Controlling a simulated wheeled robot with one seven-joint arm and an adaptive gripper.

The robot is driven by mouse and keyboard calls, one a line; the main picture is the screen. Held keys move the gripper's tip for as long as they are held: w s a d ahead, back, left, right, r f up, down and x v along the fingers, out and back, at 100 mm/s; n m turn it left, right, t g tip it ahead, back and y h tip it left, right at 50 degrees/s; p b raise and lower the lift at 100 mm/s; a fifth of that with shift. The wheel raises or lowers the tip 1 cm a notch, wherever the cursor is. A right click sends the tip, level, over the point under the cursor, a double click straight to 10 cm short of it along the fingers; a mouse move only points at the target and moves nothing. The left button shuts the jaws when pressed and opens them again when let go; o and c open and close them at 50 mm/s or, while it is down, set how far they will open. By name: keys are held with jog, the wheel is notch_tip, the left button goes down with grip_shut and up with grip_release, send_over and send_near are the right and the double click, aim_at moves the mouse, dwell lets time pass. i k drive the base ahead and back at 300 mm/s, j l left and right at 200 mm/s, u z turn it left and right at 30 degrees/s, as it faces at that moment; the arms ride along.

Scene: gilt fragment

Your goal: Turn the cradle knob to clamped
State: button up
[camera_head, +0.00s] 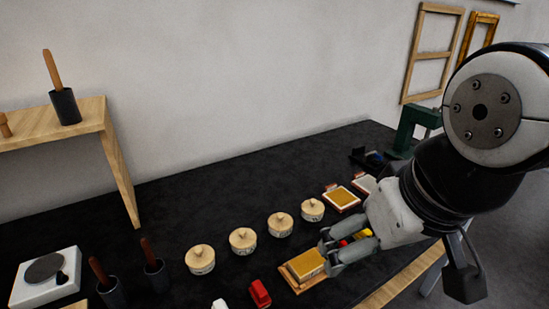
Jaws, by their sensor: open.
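My gripper (329,250) is open, with its fingers pointing left, low over the dark bench. Its fingertips are beside a gold-topped block on a wooden base (303,263); I cannot tell whether they touch it. Red and yellow pieces (364,233) show between and behind my fingers, partly hidden. My arm covers the right side of the bench.
Several lidded round pots (243,241) stand in a row left of my gripper. A red item (259,293) lies at the front. A gold-faced frame (342,198) and a green press-like stand (409,128) are farther back. The back-left bench top is clear.

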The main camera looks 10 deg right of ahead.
aim_at(342, 242)
jog(key=z, duration=0.2)
jog(key=i+j+z, duration=0.2)
jog(key=l+u, duration=0.5)
jog(key=l, duration=0.3)
jog(key=k+j+z, duration=0.1)
jog(key=z, duration=1.05)
